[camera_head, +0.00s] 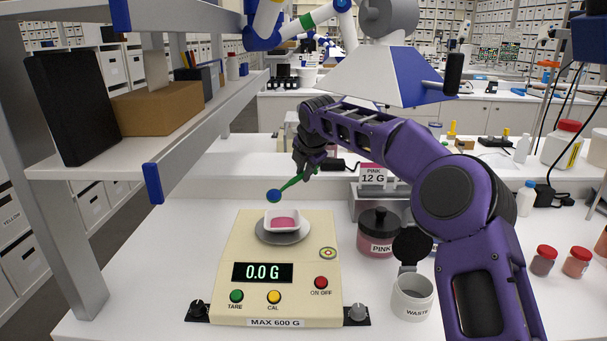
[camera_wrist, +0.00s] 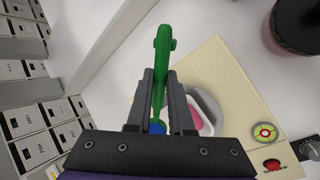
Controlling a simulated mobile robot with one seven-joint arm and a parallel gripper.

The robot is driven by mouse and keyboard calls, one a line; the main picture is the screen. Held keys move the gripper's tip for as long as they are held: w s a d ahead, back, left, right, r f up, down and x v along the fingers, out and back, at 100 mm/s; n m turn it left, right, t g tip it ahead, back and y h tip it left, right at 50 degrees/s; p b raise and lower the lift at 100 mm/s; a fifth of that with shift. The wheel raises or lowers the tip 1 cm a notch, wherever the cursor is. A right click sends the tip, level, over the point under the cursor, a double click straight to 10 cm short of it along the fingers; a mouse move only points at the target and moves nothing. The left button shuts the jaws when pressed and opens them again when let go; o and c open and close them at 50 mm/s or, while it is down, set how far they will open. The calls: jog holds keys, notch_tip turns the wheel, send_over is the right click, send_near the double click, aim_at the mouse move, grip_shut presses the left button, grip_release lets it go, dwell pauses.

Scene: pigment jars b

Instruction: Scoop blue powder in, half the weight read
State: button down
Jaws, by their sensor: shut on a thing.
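A green scoop (camera_head: 290,184) is in my gripper (camera_head: 309,168), held above and behind the scale. Its round end at the lower left shows blue; I cannot tell how much powder is in it. In the wrist view my gripper (camera_wrist: 160,76) is shut on the scoop's green handle (camera_wrist: 161,55), with the blue end (camera_wrist: 157,128) partly hidden. The cream scale (camera_head: 230,248) reads 0.0 G. A white dish (camera_head: 270,223) with pink powder (camera_head: 285,223) rests on its round pan (camera_head: 283,238). The scoop's end is apart from the dish.
A sign (camera_head: 373,174) reads PINK 12 G. The lidded PINK jar (camera_head: 377,241) stands right of the scale, near the open WASTE pot (camera_head: 412,300). My arm hides what lies behind it. Small red-lidded jars (camera_head: 543,261) stand at right. A shelf (camera_head: 110,150) overhangs at left.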

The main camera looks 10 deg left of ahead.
jog(key=f+b, duration=0.1)
jog(key=b, duration=0.1)
jog(key=f+y+b, duration=0.1)
jog(key=f+b, duration=0.1)
jog(key=b, duration=0.1)
jog(key=shift+s+d+f+t, duration=0.1)
jog(key=shift+d+t, duration=0.1)
jog(key=shift+t, duration=0.1)
jog(key=b, duration=0.2)
jog(key=y+b, duration=0.1)
jog(key=b, duration=0.1)
jog(key=shift+s+d+t, duration=0.2)
jog(key=shift+d+t, duration=0.05)
jog(key=shift+t, duration=0.15)
jog(key=shift+s+d+m+t+y, duration=0.2)
jog(key=shift+m+t+y, duration=0.15)
jog(key=shift+y, duration=0.25)
jog(key=shift+d, duration=0.1)
dwell(1.1)
jog(key=shift+s+d+f+m+t+y, duration=0.2)
jog(key=shift+d+f+m+t+y, duration=0.1)
jog(key=shift+t+y, duration=0.5)
jog(key=shift+s+d+f+m+t+y, duration=0.2)
jog(key=shift+d+f+t+y, duration=0.1)
jog(key=shift+t+y, duration=0.45)
jog(key=shift+s+d+f+m+t+y, duration=0.15)
jog(key=shift+d+f+m+t+y, duration=0.15)
jog(key=shift+t+y, duration=0.5)
